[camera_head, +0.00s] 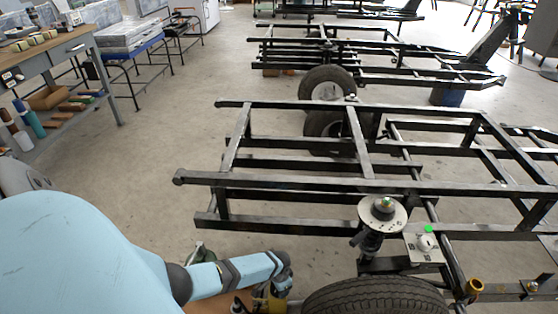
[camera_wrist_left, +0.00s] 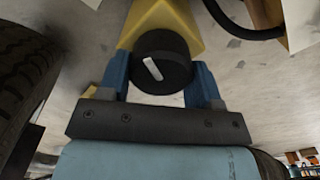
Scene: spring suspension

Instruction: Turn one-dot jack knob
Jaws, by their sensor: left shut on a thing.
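A black round knob (camera_wrist_left: 172,78) with a white pointer line sits on a yellow jack body (camera_wrist_left: 165,18) in the left wrist view. The white line is tilted, its upper end toward the left. My left gripper (camera_wrist_left: 160,66) has its blue fingers on both sides of the knob and is shut on it. In the head view my light blue left arm reaches down to the yellow jack (camera_head: 263,303) beside the tyre (camera_head: 375,297); the knob is hard to make out there. I see no dot marking on this jack. My right gripper is not in view.
A black trailer frame (camera_head: 290,184) spans the middle and right. A spring unit with a round top plate (camera_head: 373,214) and a small light box with a knob (camera_head: 424,250) are right of my arm. A workbench (camera_head: 72,48) stands at upper left; the floor between is clear.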

